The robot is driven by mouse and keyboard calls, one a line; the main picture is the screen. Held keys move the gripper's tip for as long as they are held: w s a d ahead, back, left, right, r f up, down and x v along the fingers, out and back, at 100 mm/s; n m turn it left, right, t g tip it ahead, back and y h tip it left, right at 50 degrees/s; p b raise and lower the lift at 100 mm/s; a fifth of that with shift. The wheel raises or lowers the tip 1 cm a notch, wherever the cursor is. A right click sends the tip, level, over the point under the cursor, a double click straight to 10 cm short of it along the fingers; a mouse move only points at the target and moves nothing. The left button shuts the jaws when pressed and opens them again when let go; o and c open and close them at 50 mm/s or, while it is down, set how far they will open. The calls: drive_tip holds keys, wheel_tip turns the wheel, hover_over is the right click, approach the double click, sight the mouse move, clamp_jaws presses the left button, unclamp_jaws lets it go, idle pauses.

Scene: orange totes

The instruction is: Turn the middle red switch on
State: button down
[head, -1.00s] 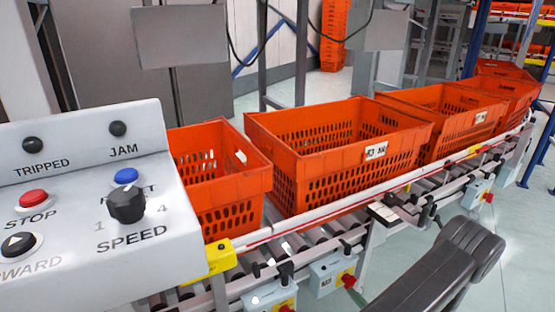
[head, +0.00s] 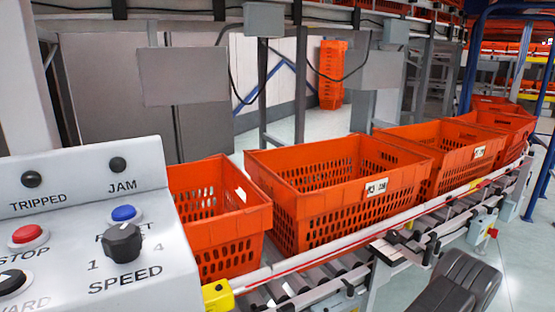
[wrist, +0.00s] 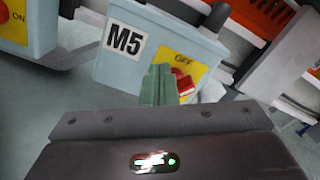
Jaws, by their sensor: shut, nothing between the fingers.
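In the wrist view, a red switch (wrist: 183,83) sits on a yellow plate marked OFF, on a pale blue-grey box (wrist: 125,72) labelled M5. The green fingers of my gripper (wrist: 159,84) are shut and empty. They overlap the left part of the switch in the picture, and I cannot tell whether they touch it. Part of a second red switch (wrist: 8,12) on a yellow plate marked ON shows at the upper left edge. In the head view, a small red switch (head: 493,232) shows on a box at the far right of the conveyor. My gripper is not visible there.
Orange totes (head: 335,220) stand in a row on the roller conveyor (head: 335,283). A grey control panel (head: 90,240) with buttons and a speed knob fills the lower left. My dark arm link is at the bottom right. Floor at the right is clear.

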drive_tip(key=shift+w+d+f+b, duration=0.2)
drive_tip(key=shift+d+f+b, duration=0.1)
drive_tip(key=shift+b, duration=0.1)
idle(0.3)
drive_tip(key=shift+w+d+r+b, duration=0.3)
drive_tip(key=shift+d+b, duration=0.15)
drive_tip(key=shift+b, duration=0.25)
drive_tip(key=shift+w+d+r+b, duration=0.15)
drive_tip(key=shift+d+r+b, duration=0.2)
drive_tip(key=shift+b, duration=0.3)
drive_tip(key=shift+d, duration=0.1)
idle(0.6)
drive_tip(key=v, duration=0.6)
drive_tip(key=shift+r, duration=0.35)
